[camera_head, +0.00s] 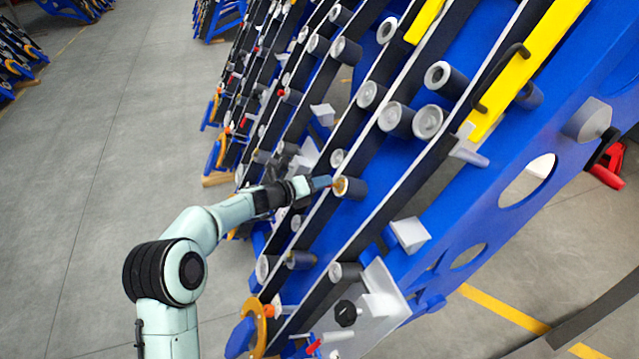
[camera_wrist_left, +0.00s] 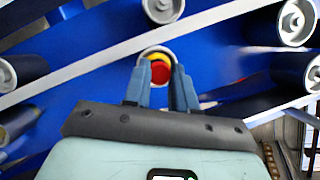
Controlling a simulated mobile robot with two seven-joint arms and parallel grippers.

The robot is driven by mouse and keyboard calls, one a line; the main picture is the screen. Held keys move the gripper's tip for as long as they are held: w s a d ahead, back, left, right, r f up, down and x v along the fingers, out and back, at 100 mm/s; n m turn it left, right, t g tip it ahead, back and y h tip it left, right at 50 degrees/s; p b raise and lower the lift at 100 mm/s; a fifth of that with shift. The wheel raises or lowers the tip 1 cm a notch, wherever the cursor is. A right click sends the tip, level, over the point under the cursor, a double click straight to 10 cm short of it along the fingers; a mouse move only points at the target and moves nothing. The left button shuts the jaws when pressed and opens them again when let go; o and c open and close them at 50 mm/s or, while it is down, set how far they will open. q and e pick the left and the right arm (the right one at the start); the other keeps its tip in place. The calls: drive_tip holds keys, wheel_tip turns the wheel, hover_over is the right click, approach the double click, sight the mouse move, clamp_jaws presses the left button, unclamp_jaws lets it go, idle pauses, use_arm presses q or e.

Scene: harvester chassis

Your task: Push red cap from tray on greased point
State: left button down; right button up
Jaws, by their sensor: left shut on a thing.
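My left gripper (camera_head: 327,183) reaches into the chassis from the left, its fingertips at the end of a grey roller (camera_head: 352,188). In the left wrist view the fingers (camera_wrist_left: 161,80) are shut on a small red cap (camera_wrist_left: 160,71). The cap is in front of the roller's round end, where a yellow patch (camera_wrist_left: 162,57) shows above it. I cannot tell whether the cap touches the roller. An orange-yellow spot (camera_head: 340,186) shows at the fingertips in the head view. I cannot make out the tray. My right gripper is not in view.
The blue chassis (camera_head: 445,235) carries several more grey rollers (camera_head: 396,119) and dark slanted rails close around the arm. A light bracket with a black knob (camera_head: 345,313) stands below. The grey floor (camera_head: 90,200) at left is open.

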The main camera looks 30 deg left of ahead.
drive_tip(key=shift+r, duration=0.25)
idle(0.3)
use_arm(q)
drive_tip(key=shift+w+d+f, duration=0.55)
drive_tip(key=shift+w+d, duration=0.05)
drive_tip(key=shift+w, duration=0.15)
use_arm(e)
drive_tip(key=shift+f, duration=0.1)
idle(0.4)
use_arm(q)
drive_tip(key=c, duration=0.8)
unclamp_jaws()
drive_tip(key=shift+s+a, duration=0.1)
drive_tip(key=shift+s, duration=0.05)
drive_tip(key=v, duration=0.7)
drive_tip(key=shift+r, duration=0.1)
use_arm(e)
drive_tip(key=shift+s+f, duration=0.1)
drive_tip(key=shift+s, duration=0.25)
